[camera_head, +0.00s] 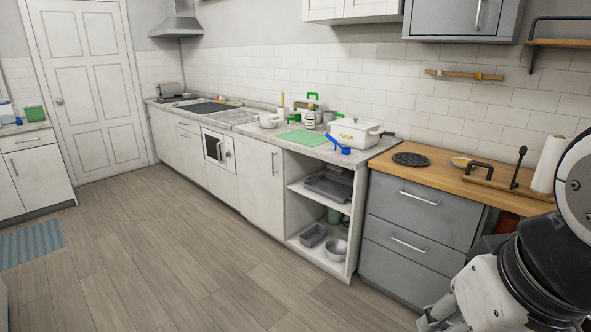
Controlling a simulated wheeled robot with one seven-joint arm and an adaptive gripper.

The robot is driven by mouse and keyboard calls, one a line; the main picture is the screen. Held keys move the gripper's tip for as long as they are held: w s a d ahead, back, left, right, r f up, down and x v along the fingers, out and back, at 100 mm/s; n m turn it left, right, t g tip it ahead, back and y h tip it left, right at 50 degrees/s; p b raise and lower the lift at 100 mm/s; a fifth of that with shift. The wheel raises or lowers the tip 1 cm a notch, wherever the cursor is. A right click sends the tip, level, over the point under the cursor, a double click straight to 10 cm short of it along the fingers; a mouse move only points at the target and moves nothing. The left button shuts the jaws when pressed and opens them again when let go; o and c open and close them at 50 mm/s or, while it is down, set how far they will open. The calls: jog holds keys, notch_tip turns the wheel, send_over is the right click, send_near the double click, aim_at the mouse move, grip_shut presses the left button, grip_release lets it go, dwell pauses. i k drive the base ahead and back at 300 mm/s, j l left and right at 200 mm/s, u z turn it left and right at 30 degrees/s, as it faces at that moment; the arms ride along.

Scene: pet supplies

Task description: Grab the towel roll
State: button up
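The towel roll (548,163) is a white paper roll standing upright at the right end of the wooden counter, near the right edge of the view. My arm covers its lower right side. My arm fills the lower right corner, in front of the counter and below the roll. A pale part at its lower end (436,313) may be my gripper, cut off by the bottom edge. I cannot see whether it is open or shut. Nothing of mine is seen holding the roll.
The wooden counter (437,172) over grey drawers carries a dark round plate (411,159), a yellow bowl (461,162) and a dark-handled wooden board (492,180). A flour box (354,134) stands left on the stone counter. A wall shelf (560,43) hangs above. The wooden floor (180,260) is clear.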

aim_at(542, 181)
jog(key=i+j+u, duration=0.1)
jog(key=i, duration=0.4)
jog(key=i+j+u, duration=0.1)
jog(key=i, duration=0.4)
jog(key=i+z, duration=0.8)
jog(key=i+j+z, duration=0.15)
jog(key=i+z, duration=0.25)
jog(key=i+l+z, duration=0.2)
jog(key=i+z, duration=0.5)
jog(key=i, duration=0.25)
jog(key=i+l, duration=0.15)
jog(key=i, duration=0.15)
jog(key=u, duration=0.05)
